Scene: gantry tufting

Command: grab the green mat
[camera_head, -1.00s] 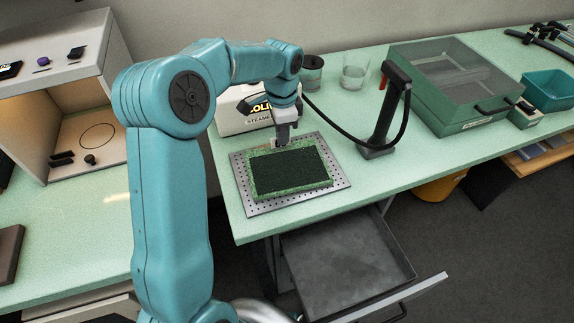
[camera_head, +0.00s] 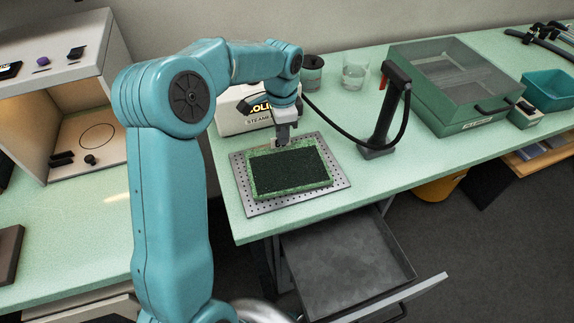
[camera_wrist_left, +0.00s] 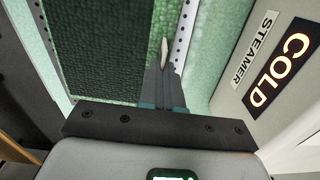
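The green mat (camera_head: 290,172) has a dark pile centre and a lighter green border. It lies flat on a perforated metal plate (camera_head: 243,205) on the table. The left wrist view shows its dark pile (camera_wrist_left: 105,50) and border close up. My left gripper (camera_head: 281,143) is at the mat's far edge, pointing down. In the left wrist view its fingers (camera_wrist_left: 163,75) are close together at the border and look shut on it. The fingertips' contact is partly hidden. A small pale sliver shows just beyond them. My right gripper is not in view.
A steamer box (camera_head: 232,122) with a COLD label stands right behind the plate. A black hose runs to an upright handset (camera_head: 383,115) on the right. An open drawer (camera_head: 345,265) juts out below the table. A green lidded case (camera_head: 450,125) stands further right.

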